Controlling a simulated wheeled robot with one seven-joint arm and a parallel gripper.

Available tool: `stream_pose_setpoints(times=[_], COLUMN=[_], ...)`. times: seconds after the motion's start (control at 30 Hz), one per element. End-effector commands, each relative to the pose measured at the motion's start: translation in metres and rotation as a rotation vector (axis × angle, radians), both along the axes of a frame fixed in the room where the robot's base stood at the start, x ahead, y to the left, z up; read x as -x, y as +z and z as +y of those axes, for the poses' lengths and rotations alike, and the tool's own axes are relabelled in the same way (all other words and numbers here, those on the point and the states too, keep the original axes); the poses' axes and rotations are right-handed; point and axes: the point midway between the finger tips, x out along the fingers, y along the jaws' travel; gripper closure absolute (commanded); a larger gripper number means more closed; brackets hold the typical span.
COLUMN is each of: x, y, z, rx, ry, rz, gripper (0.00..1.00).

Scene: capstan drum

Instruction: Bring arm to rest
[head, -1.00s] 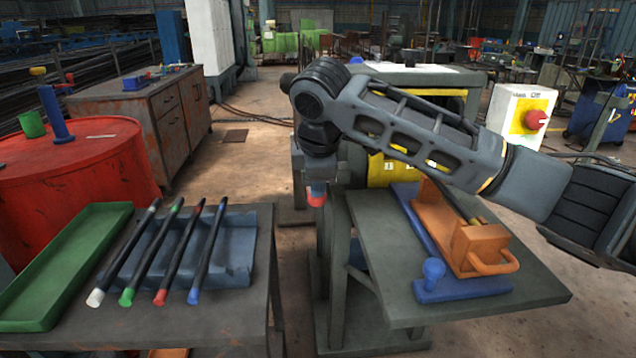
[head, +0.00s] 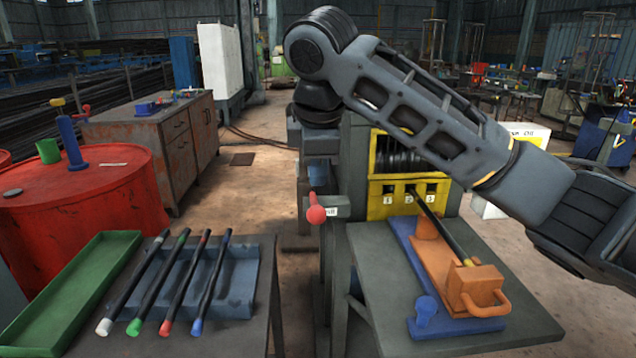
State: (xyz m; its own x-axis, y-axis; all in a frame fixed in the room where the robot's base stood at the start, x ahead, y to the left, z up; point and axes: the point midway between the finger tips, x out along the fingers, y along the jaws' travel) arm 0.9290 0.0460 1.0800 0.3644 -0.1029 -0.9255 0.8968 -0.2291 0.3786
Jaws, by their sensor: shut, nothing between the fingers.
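My arm reaches in from the right across the upper middle of the head view, its elbow-like joint raised near the machine. My gripper (head: 318,172) hangs below the wrist, beside the left side of the machine. It is shut and empty, but its fingertips are hard to make out. A lever with a red knob (head: 316,214) sits just below it, with a gap between them. The machine (head: 352,165) has a yellow front panel (head: 385,208) with numbered openings. My forearm hides part of the machine's top and right side.
An orange carriage (head: 446,262) with a rod lies on a blue base (head: 424,312) on the right table (head: 375,290). Several colour-tipped rods rest on a blue-grey rack (head: 238,277) beside a green tray (head: 70,285). A red drum (head: 110,205) stands left. Floor between the tables is narrow.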

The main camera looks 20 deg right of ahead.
Motion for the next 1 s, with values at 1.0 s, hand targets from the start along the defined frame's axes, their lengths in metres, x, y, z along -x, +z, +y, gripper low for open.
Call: stream_pose_setpoints(times=[1.0], x=[0.027], y=[-0.087], z=[0.124], rx=[-0.576], ry=[-0.01], rz=[-0.117], gripper=[1.0])
